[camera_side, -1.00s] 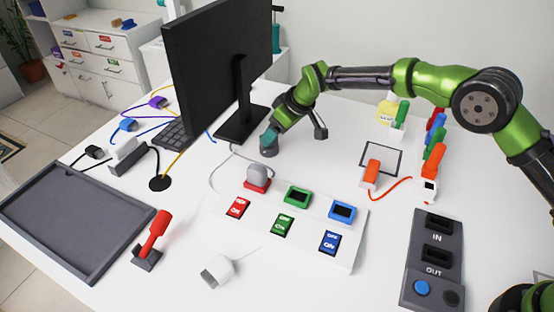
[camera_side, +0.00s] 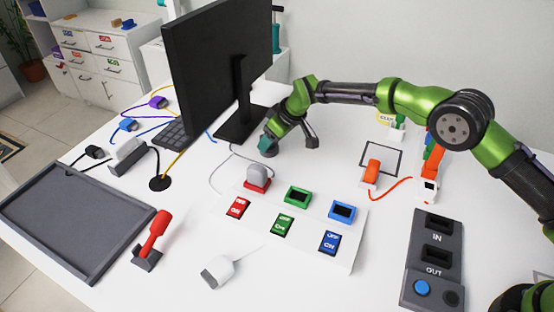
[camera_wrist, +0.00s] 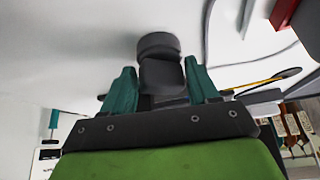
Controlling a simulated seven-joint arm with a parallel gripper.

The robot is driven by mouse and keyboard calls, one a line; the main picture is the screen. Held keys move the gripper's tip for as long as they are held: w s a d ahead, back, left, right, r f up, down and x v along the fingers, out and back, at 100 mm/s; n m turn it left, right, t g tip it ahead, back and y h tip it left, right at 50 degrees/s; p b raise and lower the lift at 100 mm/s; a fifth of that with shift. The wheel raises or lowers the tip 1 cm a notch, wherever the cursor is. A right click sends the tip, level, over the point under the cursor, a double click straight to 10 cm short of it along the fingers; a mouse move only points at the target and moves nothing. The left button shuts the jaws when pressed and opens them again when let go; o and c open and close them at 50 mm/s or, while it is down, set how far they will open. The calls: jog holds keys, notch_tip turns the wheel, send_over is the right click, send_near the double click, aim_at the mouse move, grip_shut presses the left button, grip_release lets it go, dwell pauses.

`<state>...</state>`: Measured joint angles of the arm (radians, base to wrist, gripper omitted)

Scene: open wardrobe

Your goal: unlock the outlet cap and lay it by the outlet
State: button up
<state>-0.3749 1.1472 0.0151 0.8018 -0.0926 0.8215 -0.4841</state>
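A dark grey cap (camera_wrist: 160,65) with a round, wider end and a blockier body lies between my fingers in the wrist view. In the side view it is mostly hidden by my gripper (camera_side: 268,145), low over the white desk near the monitor stand. The teal fingers of my gripper (camera_wrist: 162,85) stand apart, one close along each side of the cap. I see no clear grip, though any gap is very thin. The outlet under or behind the cap cannot be made out.
The monitor (camera_side: 215,65) and its stand are just left of my gripper. A white switch panel (camera_side: 300,235) with a grey plug (camera_side: 257,175) lies in front. A thin grey cable curves close by.

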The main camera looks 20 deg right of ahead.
jog(key=shift+a, duration=0.1)
jog(key=shift+c, duration=0.8)
jog(key=shift+n, duration=0.6)
jog(key=shift+n+g+y, duration=0.5)
jog(key=shift+n+y, duration=0.1)
jog(key=shift+n, duration=0.4)
jog(key=shift+s+a+n+g+y, duration=0.2)
jog(key=shift+a+n+g+y, duration=0.15)
jog(key=shift+n, duration=0.35)
jog(key=o, duration=1.5)
jog(key=shift+w+d, duration=0.15)
jog(key=shift+d, duration=0.2)
jog(key=shift+c, duration=0.2)
jog(key=shift+d+r, duration=0.4)
jog(key=shift+r, duration=0.35)
jog(key=v, duration=0.6)
jog(key=shift+s+r, duration=0.2)
jog(key=shift+s, duration=0.05)
